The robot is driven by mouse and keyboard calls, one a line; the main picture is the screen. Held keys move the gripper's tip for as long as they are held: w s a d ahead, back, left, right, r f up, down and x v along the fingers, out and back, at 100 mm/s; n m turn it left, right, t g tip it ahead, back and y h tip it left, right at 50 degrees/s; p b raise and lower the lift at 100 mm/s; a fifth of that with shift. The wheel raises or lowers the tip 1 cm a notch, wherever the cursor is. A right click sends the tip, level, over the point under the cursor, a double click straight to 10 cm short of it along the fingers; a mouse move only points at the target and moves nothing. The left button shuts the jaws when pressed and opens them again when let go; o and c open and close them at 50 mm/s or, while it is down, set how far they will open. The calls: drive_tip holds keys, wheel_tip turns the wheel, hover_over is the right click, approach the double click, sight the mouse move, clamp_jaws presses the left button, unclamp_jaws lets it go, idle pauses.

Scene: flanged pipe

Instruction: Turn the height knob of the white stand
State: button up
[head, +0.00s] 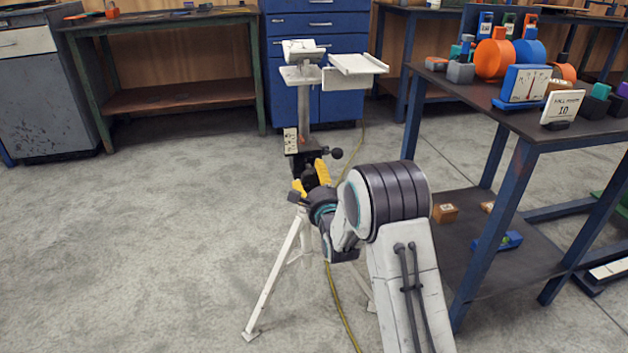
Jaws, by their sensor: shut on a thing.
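The white stand (304,115) stands upright on its splayed legs in the middle of the head view, with a small white platform and a flat white tray on top. A dark collar block sits partway up its post, and a small black ball handle (337,153) sticks out to its right. My gripper (311,177), with yellow fingers, is at the front of the collar, just below it. It is shut on the dark height knob (310,172), which is mostly hidden between the fingers. My wrist and arm hide part of the stand's lower post and legs.
A blue-legged table (560,143) with orange and blue parts and small signs stands close on the right. A workbench (165,18) and a blue drawer cabinet (342,55) stand behind. A yellow cable (343,310) runs along the floor. The floor on the left is clear.

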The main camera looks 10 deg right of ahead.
drive_tip(key=shift+a+f, duration=0.1)
drive_tip(key=o, duration=1.2)
drive_tip(key=shift+s, duration=6)
drive_tip(key=shift+r, duration=0.2)
